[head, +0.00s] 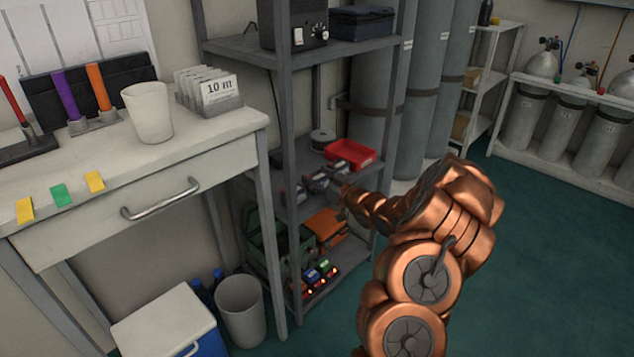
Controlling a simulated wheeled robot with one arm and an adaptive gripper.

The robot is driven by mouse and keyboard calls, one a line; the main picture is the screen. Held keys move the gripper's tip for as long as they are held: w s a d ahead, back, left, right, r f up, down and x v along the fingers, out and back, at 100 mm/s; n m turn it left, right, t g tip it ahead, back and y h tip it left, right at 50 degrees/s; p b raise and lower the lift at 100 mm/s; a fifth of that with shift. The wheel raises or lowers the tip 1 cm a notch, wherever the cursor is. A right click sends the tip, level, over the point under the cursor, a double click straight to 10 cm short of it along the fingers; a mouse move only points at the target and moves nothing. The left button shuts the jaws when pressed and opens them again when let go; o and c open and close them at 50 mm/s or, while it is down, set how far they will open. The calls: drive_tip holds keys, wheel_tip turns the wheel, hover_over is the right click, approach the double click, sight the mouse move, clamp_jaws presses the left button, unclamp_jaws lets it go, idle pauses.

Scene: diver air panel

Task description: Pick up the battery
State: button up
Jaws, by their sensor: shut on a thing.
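My copper arm reaches to the metal shelf rack. My gripper (338,186) is at the middle shelf, small and dark in the head view. It is shut on a small dark grey thing, which looks like a battery (318,182), at shelf height. The fingers and the arm hide part of it, and I cannot tell whether it touches the shelf. Other small grey and dark blocks (294,193) with red marks lie just left of it on the same shelf.
A red tray (351,154) and a spool (322,139) stand behind the gripper. On the bottom shelf are an orange case (325,226) and a lit strip with coloured blocks (320,276). A rack post (286,130) stands left. Green floor (540,250) is clear at right.

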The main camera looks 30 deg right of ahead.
sight(317, 175)
wheel_tip(317, 175, up, 4)
drive_tip(key=shift+p, duration=0.95)
drive_tip(key=s+r+p, duration=0.1)
drive_tip(key=s+p, duration=0.1)
drive_tip(key=s, duration=1.4)
drive_tip(key=shift+a+p, duration=0.2)
drive_tip(key=shift+p, duration=0.2)
